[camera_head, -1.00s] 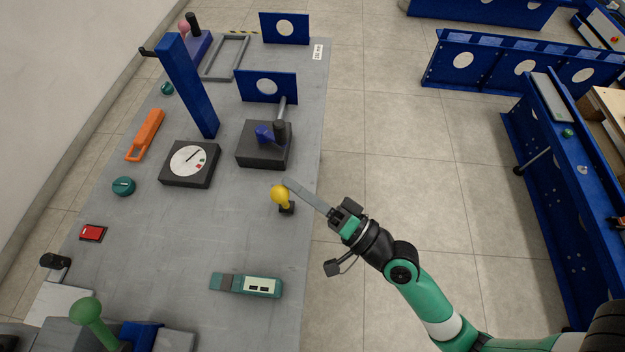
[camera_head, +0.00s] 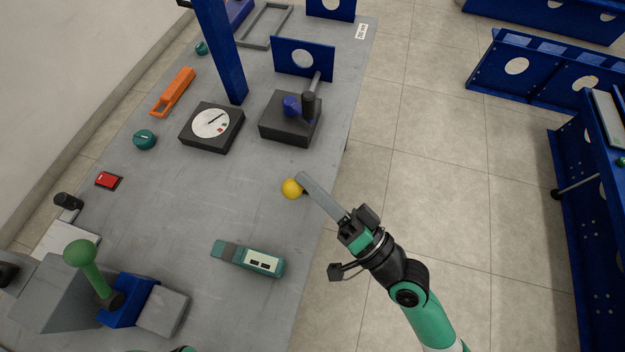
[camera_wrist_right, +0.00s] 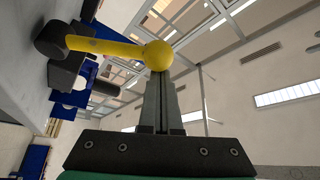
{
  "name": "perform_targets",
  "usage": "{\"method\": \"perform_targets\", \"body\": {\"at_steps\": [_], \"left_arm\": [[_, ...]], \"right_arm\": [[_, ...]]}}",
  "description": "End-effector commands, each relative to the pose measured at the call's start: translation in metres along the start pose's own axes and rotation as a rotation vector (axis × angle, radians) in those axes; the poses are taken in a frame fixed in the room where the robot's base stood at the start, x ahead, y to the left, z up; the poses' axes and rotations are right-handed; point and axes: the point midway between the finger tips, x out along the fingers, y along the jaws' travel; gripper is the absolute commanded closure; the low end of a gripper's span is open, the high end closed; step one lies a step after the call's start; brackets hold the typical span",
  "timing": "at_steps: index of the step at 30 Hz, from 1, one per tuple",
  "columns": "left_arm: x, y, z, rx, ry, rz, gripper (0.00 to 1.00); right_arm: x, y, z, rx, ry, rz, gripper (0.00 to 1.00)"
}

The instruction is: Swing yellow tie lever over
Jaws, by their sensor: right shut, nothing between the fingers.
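The yellow tie lever (camera_head: 291,188) is near the right edge of the grey table. In the head view its ball hides most of the arm, and a bit of dark base shows beside it. In the right wrist view the yellow lever (camera_wrist_right: 105,46) runs from a dark pivot at left to its ball. My right gripper (camera_head: 303,178) is shut and empty, its long grey fingers beside the ball. In the wrist view the fingertips (camera_wrist_right: 159,76) are right at the ball; whether they touch it I cannot tell. My left gripper is not in view.
A dark block with a blue-and-black handle (camera_head: 290,118) stands behind the lever, and a dial box (camera_head: 212,126) is farther left. A teal device (camera_head: 248,258) lies in front. A green-knobbed lever (camera_head: 84,262) stands at lower left. Table between them is clear.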

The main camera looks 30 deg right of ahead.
Motion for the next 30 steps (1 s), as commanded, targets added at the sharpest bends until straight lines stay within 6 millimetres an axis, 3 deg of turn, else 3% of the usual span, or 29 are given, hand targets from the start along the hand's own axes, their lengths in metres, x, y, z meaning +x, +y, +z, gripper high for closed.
{"method": "perform_targets", "body": {"at_steps": [14,17,24,30], "left_arm": [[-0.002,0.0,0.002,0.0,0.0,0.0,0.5],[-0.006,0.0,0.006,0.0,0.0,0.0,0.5],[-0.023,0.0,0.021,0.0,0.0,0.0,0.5],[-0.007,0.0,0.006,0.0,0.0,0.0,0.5]], "right_arm": [[-0.006,0.002,0.001,0.0,-0.002,0.003,1.0],[-0.02,0.004,0.002,0.001,-0.001,0.003,1.0],[-0.083,-0.007,-0.006,-0.001,0.004,0.005,1.0],[-0.104,-0.02,-0.015,0.003,0.0,0.01,1.0]]}}
